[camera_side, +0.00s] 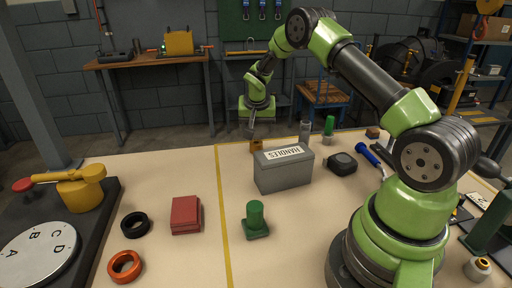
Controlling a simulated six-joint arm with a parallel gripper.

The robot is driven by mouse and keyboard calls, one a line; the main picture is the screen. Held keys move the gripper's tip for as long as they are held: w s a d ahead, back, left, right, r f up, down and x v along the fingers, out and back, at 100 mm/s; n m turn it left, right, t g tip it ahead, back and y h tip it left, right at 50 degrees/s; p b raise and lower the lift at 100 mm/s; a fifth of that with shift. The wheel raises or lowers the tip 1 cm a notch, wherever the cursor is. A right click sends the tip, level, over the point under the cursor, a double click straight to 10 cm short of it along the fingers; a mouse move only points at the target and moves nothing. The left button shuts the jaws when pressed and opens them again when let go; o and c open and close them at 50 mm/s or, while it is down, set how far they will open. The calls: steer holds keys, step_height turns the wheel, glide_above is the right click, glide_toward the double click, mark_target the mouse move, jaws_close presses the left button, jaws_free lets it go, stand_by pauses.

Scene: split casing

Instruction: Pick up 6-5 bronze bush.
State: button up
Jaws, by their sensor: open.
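A small bronze-brown piece (256,146) stands on the far part of the table, just behind the grey box; it may be the bronze bush, but it is too small to read any mark. My gripper (255,132) is open and points down, directly above or around this piece; I cannot tell whether the fingers touch it. Another small round part (478,268), pale with a copper-coloured top, stands at the right front edge, far from my gripper.
The grey box labelled HANDLES (284,172) stands just in front of my gripper. A grey cylinder (305,131) and a green cylinder (329,126) stand to its right. A red block (186,215), green flanged part (256,220) and rings lie nearer. The front middle is clear.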

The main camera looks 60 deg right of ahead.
mark_target(256, 142)
steer(key=shift+a+x, duration=0.15)
steer(key=shift+x, duration=1.8)
steer(key=shift+a+x, duration=0.15)
steer(key=shift+x, duration=1.75)
steer(key=shift+f, duration=0.1)
